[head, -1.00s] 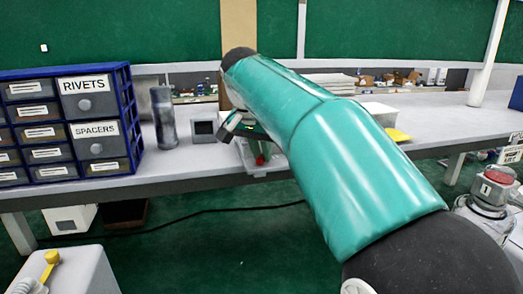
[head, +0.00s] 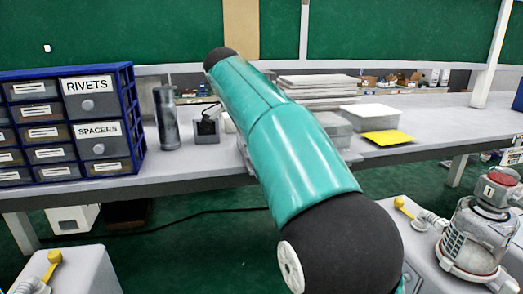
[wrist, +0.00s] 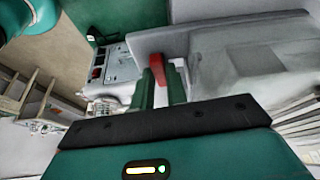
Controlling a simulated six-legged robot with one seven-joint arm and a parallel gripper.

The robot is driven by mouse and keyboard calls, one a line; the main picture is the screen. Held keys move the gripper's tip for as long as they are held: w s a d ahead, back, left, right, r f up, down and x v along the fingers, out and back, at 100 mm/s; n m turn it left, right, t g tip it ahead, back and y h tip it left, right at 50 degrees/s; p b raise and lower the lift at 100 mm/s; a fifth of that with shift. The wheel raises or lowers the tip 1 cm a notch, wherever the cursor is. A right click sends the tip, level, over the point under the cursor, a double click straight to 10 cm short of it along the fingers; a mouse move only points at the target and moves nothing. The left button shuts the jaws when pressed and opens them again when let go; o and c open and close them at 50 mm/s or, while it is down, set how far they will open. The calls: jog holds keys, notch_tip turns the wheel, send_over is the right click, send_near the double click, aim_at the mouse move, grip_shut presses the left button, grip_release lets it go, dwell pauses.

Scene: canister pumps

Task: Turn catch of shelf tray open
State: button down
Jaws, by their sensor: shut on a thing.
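The red catch (wrist: 158,66) shows in the wrist view at the edge of a pale grey tray (wrist: 225,65). The two green fingers of my gripper (wrist: 161,84) stand on either side of the catch and are shut on it. The catch's lower end is hidden between the fingers. In the head view my teal arm hides the gripper and the catch; only a small part of what appears to be the tray shows beside the arm at the bench's front edge.
A drawer cabinet (head: 68,125), a dark cylinder (head: 166,118) and a small dark box (head: 206,129) stand left of my arm on the bench. Clear boxes (head: 363,117) and a yellow sheet (head: 388,138) lie to the right. A canister pump (head: 477,235) stands at the lower right.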

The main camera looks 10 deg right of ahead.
jog(key=shift+w+r+m, duration=0.1)
jog(key=shift+m, duration=0.5)
jog(key=c, duration=1.5)
grip_release()
jog(key=shift+o, duration=0.5)
